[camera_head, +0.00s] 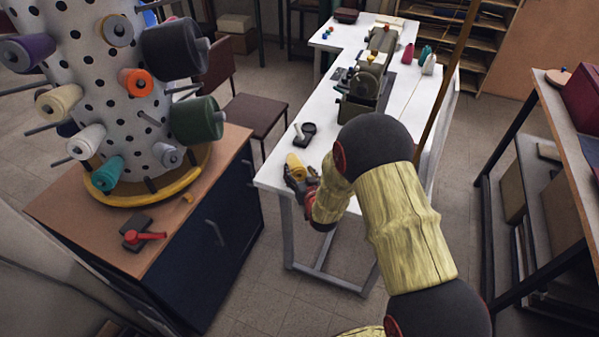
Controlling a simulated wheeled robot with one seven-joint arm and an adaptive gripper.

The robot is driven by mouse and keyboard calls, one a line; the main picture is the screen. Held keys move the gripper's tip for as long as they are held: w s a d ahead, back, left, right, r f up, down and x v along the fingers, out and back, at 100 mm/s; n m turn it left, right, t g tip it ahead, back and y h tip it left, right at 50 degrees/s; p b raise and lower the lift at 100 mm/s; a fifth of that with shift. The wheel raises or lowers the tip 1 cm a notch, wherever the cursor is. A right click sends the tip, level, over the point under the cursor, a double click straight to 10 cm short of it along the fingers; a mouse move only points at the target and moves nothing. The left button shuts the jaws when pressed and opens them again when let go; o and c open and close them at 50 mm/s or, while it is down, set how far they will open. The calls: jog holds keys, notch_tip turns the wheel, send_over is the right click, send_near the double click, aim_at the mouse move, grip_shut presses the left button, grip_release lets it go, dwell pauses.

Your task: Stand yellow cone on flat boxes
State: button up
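A yellow cone (295,164) shows at the near left end of the long white table, right at my gripper (299,177). My gripper is small in view and partly hidden by my own wrist. Its dark fingers overlap the lower part of the cone. I cannot tell whether they grip it or only stand beside it, nor whether the cone touches the table. Stacked brown boxes (236,24) stand low at the back left. I cannot tell if these are the flat boxes.
The white table (335,138) carries a black holder (305,132), a sewing machine (362,88) and small spools. At left, a dotted column with thread cones stands on a cabinet (215,168). A shelf rack (545,165) is at right.

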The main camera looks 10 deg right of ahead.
jog(key=shift+o, duration=0.7)
